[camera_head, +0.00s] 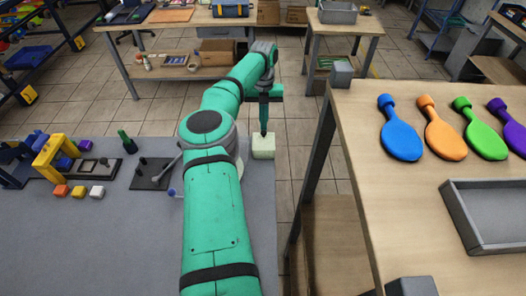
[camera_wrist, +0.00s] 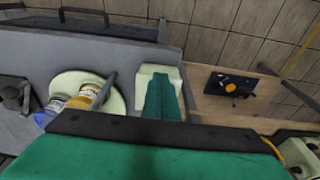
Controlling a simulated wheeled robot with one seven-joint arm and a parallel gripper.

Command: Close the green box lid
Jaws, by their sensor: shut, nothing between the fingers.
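A small pale green box (camera_head: 263,152) stands at the right edge of the grey table, just right of my arm. It also shows in the wrist view (camera_wrist: 146,76), partly covered by my green gripper. My gripper (camera_head: 264,133) points down over the box with its fingers together and nothing held. Its tips are at or just above the top of the box; I cannot tell whether they touch. The gripper also shows in the wrist view (camera_wrist: 161,78). I cannot make out how far the lid is open.
A round pale dish (camera_wrist: 72,82) with small bottles (camera_wrist: 88,94) sits beside the box. Printing parts (camera_head: 68,158) and coloured blocks (camera_head: 79,191) lie at the left of the table.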

